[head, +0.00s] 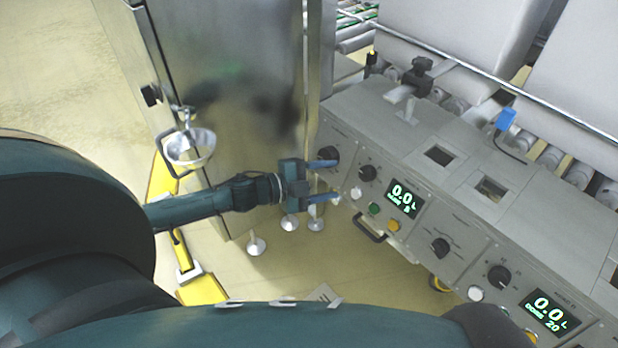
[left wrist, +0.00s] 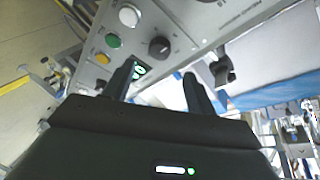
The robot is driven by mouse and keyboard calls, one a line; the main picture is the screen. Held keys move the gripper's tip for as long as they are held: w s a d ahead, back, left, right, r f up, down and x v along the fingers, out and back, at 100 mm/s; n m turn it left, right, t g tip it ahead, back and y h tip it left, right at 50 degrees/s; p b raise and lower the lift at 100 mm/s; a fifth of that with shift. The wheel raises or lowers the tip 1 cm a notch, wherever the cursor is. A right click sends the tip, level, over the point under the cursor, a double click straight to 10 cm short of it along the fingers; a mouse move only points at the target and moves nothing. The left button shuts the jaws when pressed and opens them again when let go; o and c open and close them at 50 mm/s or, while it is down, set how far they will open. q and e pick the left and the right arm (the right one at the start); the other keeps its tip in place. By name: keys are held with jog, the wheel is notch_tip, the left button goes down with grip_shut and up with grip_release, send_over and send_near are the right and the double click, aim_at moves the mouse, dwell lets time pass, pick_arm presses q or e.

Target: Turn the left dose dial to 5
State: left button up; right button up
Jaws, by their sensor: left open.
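The left dose dial (head: 367,173) is a small black round knob on the left unit of the grey control panel. It also shows in the left wrist view (left wrist: 159,47). Beside it, the left display (head: 403,197) reads 0.0 L, with a small line below that looks like 8. My left gripper (head: 325,181) is open and empty, in front of the panel's left end. Its fingers point toward the dial, which lies beyond the fingertips in the left wrist view (left wrist: 160,70); no contact is visible. My right gripper is not in view.
A steel cabinet (head: 235,90) stands behind my left arm.

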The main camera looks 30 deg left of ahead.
pick_arm(q)
jog(key=v, duration=0.5)
dwell(0.5)
